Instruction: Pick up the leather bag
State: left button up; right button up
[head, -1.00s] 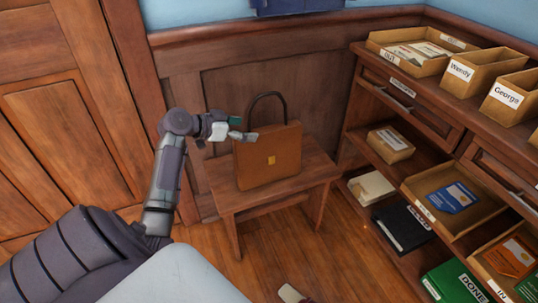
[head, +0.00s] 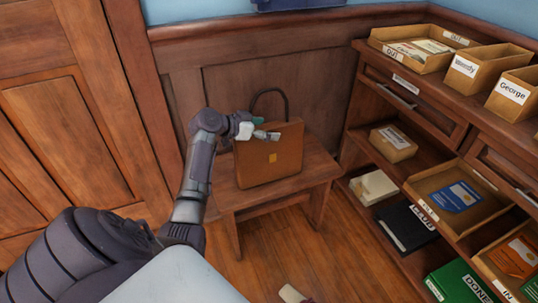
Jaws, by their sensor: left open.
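The leather bag (head: 270,160) is brown with a small gold clasp and a dark arched handle (head: 284,97). It stands upright on a small wooden bench (head: 318,175) against the panelled wall. My left gripper (head: 272,134) is open at the bag's upper left, below the handle's arch and in front of the bag's top edge in the picture. I cannot tell whether it touches the bag. The lower left part of the handle is hidden behind my gripper.
A wooden shelf unit (head: 373,146) on the right holds labelled trays, boxes and folders. A wooden door (head: 75,130) is on the left.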

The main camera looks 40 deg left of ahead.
pick_arm(q)
jog(key=shift+s, duration=0.1)
grip_shut()
jog(key=shift+r, duration=0.15)
dwell(0.3)
